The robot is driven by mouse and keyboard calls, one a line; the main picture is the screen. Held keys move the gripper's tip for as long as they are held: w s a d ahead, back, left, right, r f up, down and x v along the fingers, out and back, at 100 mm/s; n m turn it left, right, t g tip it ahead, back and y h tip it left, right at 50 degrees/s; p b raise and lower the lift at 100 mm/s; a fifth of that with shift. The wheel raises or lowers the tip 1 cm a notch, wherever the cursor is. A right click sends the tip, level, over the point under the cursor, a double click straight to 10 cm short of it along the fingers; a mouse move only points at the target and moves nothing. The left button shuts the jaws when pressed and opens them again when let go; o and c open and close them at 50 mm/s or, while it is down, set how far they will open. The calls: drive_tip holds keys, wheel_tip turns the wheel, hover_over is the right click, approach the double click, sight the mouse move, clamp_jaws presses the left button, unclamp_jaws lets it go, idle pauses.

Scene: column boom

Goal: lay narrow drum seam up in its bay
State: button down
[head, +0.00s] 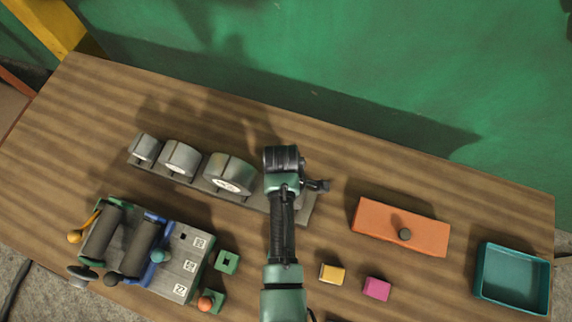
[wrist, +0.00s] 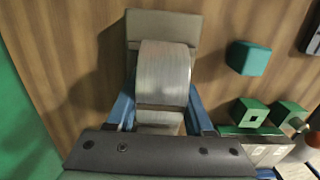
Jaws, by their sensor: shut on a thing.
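My gripper (head: 283,160) is over the right part of a long grey rack (head: 307,210). In the wrist view its blue fingers (wrist: 162,112) are on both sides of a brushed grey metal drum (wrist: 163,75), shut on it. The drum is over or on the rack's end strip (wrist: 163,24); I cannot tell whether it is lifted. In the head view my arm hides it. Three grey drums, a small one (head: 144,147), a middle one (head: 180,158) and a large one (head: 230,174), sit on the rack to the left. I cannot tell which place is the named bay.
A grey fixture (head: 178,266) with two dark rollers and white labels stands at the front left. Green blocks (head: 227,261), yellow (head: 332,274) and pink (head: 376,289) blocks, an orange knobbed plate (head: 375,225) and a teal tray (head: 488,299) lie around.

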drive_tip(key=shift+c, duration=1)
unclamp_jaws()
drive_tip(key=shift+r, duration=0.15)
drive_tip(key=r, duration=0.4)
drive_tip(key=r+b, duration=0.1)
drive_tip(key=r, duration=0.7)
drive_tip(key=shift+w+a+r+b, duration=0.1)
drive_tip(key=shift+a+r+b, duration=0.15)
drive_tip(key=shift+r+b, duration=0.1)
